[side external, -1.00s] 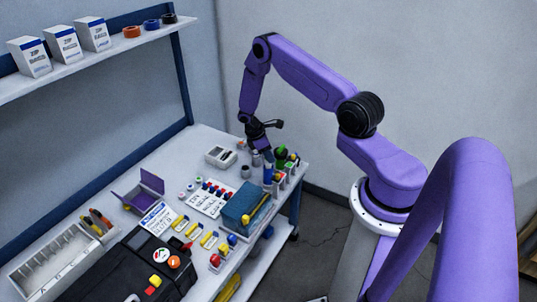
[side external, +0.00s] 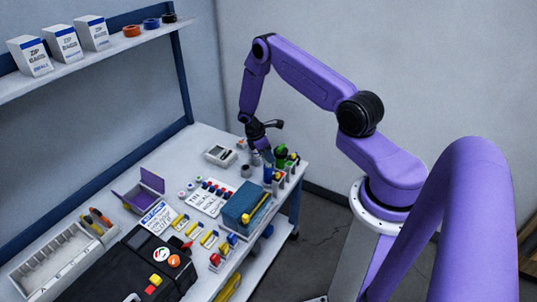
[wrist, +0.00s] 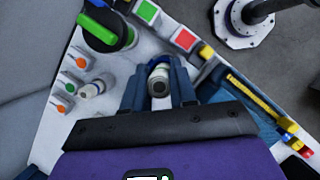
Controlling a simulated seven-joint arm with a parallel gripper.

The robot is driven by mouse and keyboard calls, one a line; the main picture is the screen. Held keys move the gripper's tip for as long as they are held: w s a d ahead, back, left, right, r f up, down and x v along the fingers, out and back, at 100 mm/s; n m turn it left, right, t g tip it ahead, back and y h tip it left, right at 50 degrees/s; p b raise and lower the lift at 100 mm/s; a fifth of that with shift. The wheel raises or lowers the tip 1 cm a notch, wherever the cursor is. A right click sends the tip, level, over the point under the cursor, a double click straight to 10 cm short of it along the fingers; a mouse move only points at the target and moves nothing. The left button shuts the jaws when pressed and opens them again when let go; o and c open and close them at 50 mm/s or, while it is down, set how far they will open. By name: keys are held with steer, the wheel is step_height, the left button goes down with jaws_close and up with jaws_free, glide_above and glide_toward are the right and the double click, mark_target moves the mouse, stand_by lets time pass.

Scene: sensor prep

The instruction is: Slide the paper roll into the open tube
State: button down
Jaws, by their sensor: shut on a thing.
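My gripper (wrist: 158,97) points down over the right end of the bench; it also shows in the side view (side external: 266,160). Its two blue fingers are shut on a pale cylinder, which looks like the paper roll (wrist: 158,78). A short pale cylinder (wrist: 92,89) stands apart to the left of the fingers. I cannot clearly identify the open tube.
A green-topped dark item (wrist: 105,28) and blocks with green (wrist: 147,11) and red (wrist: 184,39) tops stand close to the fingers. A blue box (side external: 238,211) with a yellow tool stands nearby. The bench edge is close.

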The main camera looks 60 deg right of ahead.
steer(key=shift+f, duration=1.3)
stand_by(4.0)
steer(key=c, duration=0.6)
jaws_free()
steer(key=shift+r, duration=3.5)
